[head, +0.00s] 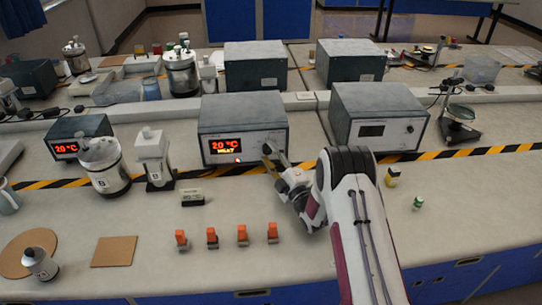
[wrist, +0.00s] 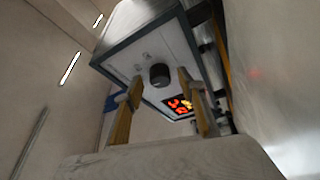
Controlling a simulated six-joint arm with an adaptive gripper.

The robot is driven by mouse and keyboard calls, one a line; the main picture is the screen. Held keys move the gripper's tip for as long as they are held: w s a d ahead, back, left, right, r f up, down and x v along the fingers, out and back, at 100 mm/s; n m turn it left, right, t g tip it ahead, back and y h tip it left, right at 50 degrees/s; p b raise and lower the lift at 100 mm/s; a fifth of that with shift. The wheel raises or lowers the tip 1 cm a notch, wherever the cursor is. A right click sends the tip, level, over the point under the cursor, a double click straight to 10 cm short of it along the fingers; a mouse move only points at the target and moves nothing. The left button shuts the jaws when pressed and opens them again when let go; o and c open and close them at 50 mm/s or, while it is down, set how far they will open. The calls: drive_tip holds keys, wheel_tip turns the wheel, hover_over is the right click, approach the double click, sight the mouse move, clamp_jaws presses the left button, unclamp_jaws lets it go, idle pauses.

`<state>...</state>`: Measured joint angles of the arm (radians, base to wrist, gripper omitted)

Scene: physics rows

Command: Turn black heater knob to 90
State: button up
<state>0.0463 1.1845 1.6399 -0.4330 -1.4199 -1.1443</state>
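The heater (head: 243,130) is a grey box with a lit red display reading 20 °C and a line that looks like "HEAT". Its black knob (wrist: 160,74) shows in the wrist view on the pale front panel, roughly centred between my fingertips. My gripper (head: 271,160) is in front of the right part of the heater's face and hides the knob in the head view. In the wrist view my gripper (wrist: 160,82) is open, with a finger on each side of the knob and visible gaps. Contact with the knob cannot be told. The knob's pointer mark is not readable.
A similar box with a dark display (head: 378,116) stands to the right, and a smaller lit box (head: 80,137) to the left. White-and-steel vessels stand left of the heater. Several orange-topped pieces (head: 212,237) lie in front. The front right bench is mostly clear.

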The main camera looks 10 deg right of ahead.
drive_tip(key=shift+s, duration=0.1)
drive_tip(key=shift+v, duration=3.65)
drive_tip(key=shift+a+r, duration=0.15)
drive_tip(key=shift+r, duration=0.3)
wheel_tip(320, 180, up, 9)
drive_tip(key=w+a+n+g+h, duration=0.1)
drive_tip(key=a+n+g, duration=0.1)
drive_tip(key=n, duration=0.4)
wheel_tip(320, 180, down, 6)
drive_tip(key=s+d+n+g+h, duration=0.1)
drive_tip(key=n+g+h, duration=0.1)
drive_tip(key=n, duration=0.3)
drive_tip(key=shift+s+d, duration=0.2)
drive_tip(key=shift+d, duration=0.05)
drive_tip(key=shift+w, duration=0.15)
